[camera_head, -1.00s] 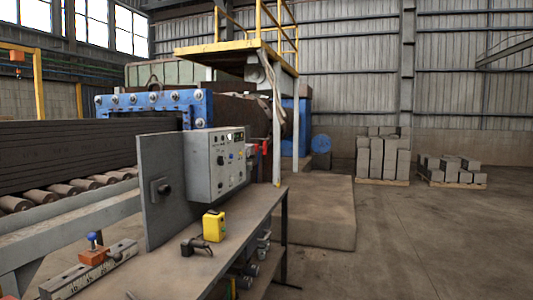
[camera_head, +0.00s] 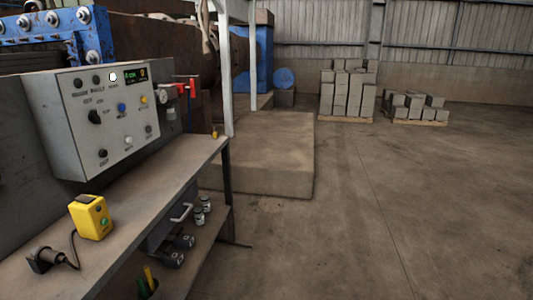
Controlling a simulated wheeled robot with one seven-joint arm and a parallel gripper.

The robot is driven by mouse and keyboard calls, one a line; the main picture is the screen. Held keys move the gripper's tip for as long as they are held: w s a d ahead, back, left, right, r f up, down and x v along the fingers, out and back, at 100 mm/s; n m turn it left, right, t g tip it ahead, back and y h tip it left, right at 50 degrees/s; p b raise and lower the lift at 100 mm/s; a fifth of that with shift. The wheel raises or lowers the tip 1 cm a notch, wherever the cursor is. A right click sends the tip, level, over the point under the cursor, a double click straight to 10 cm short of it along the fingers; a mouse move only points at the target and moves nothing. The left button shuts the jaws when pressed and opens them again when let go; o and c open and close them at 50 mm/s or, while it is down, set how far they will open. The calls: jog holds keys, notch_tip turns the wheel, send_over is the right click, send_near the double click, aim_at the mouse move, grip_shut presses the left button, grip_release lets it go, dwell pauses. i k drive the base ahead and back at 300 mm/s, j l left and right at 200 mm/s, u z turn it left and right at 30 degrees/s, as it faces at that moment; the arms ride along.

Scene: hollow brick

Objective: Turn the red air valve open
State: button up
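The red air valve (camera_head: 187,86) is small in the head view, just right of the grey control box. Its red parts sit at the top of a small air fitting (camera_head: 168,92) with a dark part and a pale bowl below. A thin blue line runs down beneath the red part. It is too small to tell how its handle is turned. My gripper is not in view.
A yellow box (camera_head: 90,217) with a green button lies there, corded to a black part (camera_head: 47,260). The lower shelf holds several items. Stacked blocks (camera_head: 347,92) stand far back. Floor right of the bench is clear.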

aim_at(192, 88)
jog(key=i+z, duration=0.15)
jog(key=i, duration=1.8)
jog(key=i+u, duration=0.1)
jog(key=i, duration=0.5)
jog(key=i+l+u, duration=0.1)
jog(key=i, duration=0.45)
jog(key=i+l+u, duration=0.1)
jog(key=i, duration=0.45)
jog(key=l, duration=0.1)
